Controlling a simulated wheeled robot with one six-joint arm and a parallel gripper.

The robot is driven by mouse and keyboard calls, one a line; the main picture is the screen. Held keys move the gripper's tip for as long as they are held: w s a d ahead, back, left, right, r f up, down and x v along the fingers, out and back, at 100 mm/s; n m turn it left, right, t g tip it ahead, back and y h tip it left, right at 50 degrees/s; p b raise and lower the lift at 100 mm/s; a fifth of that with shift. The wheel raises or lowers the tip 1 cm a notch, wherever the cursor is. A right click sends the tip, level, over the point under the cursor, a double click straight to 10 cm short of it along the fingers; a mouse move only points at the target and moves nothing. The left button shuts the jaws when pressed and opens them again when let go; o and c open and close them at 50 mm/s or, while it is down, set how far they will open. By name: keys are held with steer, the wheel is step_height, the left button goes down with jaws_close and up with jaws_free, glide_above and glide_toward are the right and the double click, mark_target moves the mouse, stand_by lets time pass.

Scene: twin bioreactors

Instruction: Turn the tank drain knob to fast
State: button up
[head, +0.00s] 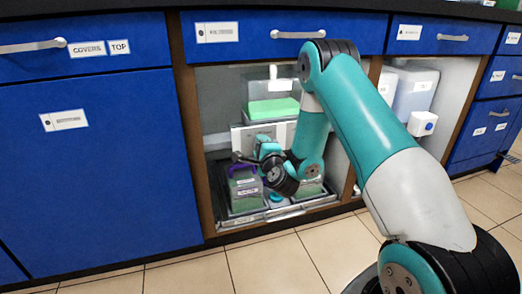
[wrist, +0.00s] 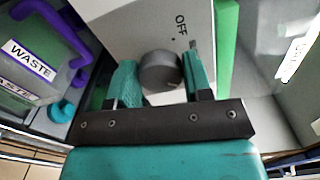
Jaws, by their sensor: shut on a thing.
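The tank drain knob (wrist: 160,68) is a round grey knob on a light grey panel (wrist: 115,22). The word OFF is printed beyond it, up and to the right in the wrist view. My gripper (wrist: 160,82) has its teal fingers on either side of the knob and is shut on it. No FAST mark is readable. In the head view my gripper (head: 264,147) reaches inside the open cabinet bay, in front of the white box (head: 238,138). The knob cannot be made out there, behind my gripper and wrist.
A container with a purple handle (wrist: 68,28) and WASTE labels stands left of the panel in the wrist view. A green strip (wrist: 227,45) runs close to the right finger. The wooden cabinet post (head: 190,130) and blue doors (head: 95,170) border the bay.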

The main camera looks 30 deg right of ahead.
steer(key=shift+s+f+m, duration=0.1)
steer(key=shift+m, duration=0.2)
steer(key=o, duration=0.9)
steer(key=shift+a, duration=0.1)
